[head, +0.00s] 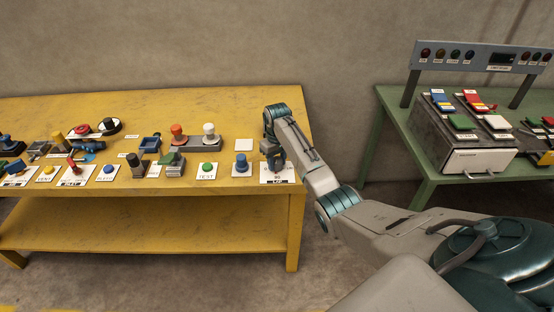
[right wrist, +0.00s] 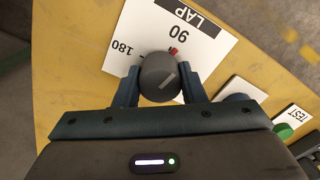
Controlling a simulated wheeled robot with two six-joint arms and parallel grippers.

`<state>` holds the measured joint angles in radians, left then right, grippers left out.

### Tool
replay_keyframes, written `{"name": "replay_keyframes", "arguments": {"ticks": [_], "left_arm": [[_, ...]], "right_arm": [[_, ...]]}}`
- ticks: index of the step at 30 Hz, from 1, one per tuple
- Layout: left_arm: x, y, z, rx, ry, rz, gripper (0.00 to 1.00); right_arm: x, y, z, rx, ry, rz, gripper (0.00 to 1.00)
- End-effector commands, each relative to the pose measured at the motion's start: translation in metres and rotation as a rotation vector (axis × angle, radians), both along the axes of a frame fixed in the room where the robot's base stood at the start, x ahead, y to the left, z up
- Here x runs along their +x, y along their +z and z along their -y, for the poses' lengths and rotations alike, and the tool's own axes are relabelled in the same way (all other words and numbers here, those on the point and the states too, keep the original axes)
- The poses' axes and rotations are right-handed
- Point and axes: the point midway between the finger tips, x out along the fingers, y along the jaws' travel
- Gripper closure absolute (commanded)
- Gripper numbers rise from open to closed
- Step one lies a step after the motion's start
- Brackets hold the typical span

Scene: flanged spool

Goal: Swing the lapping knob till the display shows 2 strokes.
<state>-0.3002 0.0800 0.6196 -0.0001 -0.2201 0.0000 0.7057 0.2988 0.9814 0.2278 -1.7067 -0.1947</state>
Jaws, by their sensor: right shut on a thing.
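The lapping knob (right wrist: 159,75) is a dark grey round knob on a white plate marked LAP (right wrist: 187,14), which reads upside down in the right wrist view. The plate carries 90 and 180 marks, and a small red mark shows beside the knob.
The yellow table (head: 200,105) holds a row of other controls, including a blue knob (head: 241,161) and a green TEST button (head: 207,167) left of the gripper. The green table (head: 400,115) at right carries a box with coloured switches. Bare floor separates the tables.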

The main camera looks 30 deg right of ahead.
Motion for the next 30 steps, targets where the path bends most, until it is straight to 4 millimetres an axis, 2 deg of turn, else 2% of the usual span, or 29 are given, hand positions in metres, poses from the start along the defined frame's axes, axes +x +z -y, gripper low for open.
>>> {"name": "replay_keyframes", "arguments": {"ticks": [1,12,30], "left_arm": [[0.000,0.009,0.000,0.000,0.000,0.000,0.32],[0.001,0.048,0.000,0.000,0.000,0.001,0.32],[0.001,0.092,0.000,0.000,0.000,0.001,0.32]], "right_arm": [[0.000,0.005,0.000,0.001,-0.028,0.000,0.86],[0.001,0.007,0.000,0.000,-0.347,0.001,0.86],[0.002,0.005,0.000,0.000,-0.917,0.004,0.86]]}}
